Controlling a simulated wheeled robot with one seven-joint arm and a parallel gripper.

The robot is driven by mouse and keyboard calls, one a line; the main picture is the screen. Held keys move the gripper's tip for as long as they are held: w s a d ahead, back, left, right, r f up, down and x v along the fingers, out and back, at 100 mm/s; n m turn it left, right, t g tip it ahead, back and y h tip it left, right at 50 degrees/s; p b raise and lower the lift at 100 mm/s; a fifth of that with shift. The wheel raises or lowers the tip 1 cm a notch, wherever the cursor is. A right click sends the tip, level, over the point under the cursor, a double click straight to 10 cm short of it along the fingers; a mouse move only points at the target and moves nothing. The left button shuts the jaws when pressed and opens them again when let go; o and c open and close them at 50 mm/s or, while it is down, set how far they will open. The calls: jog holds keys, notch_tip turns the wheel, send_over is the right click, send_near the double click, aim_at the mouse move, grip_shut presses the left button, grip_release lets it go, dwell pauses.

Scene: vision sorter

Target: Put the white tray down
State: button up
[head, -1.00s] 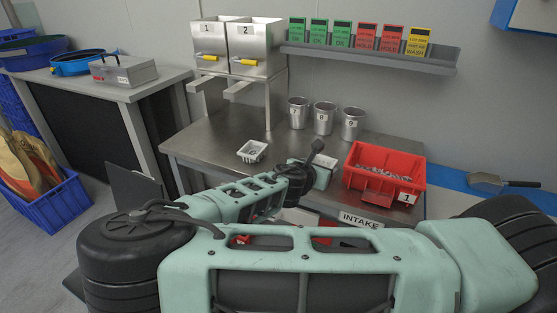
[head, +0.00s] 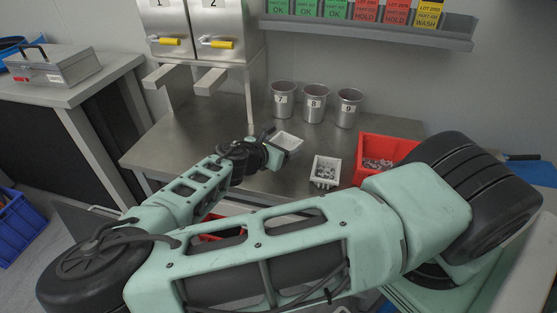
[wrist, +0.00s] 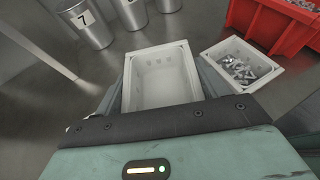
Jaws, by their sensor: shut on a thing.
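My gripper (head: 268,153) is shut on an empty-looking white tray (head: 288,142), in front of the numbered cups. In the wrist view this tray (wrist: 129,82) fills the middle, open side up, with its near edge at the gripper. I cannot tell whether its base touches the steel bench (head: 190,133). A second white tray (head: 317,172) holds metal parts and stands on the bench to the right; it also shows in the wrist view (wrist: 277,80), beside the held tray with a narrow gap.
Steel cups 7 (head: 283,104), 8 (head: 314,109) and 9 (head: 347,112) stand behind the held tray. A red bin (head: 398,149) of parts is at the right. Two dispensers (head: 222,45) stand at the back left. Bare bench lies below them.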

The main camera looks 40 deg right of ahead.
jog(key=shift+f, duration=2.9)
jog(key=shift+f, duration=0.1)
jog(key=o, duration=1)
jog(key=shift+o, duration=0.2)
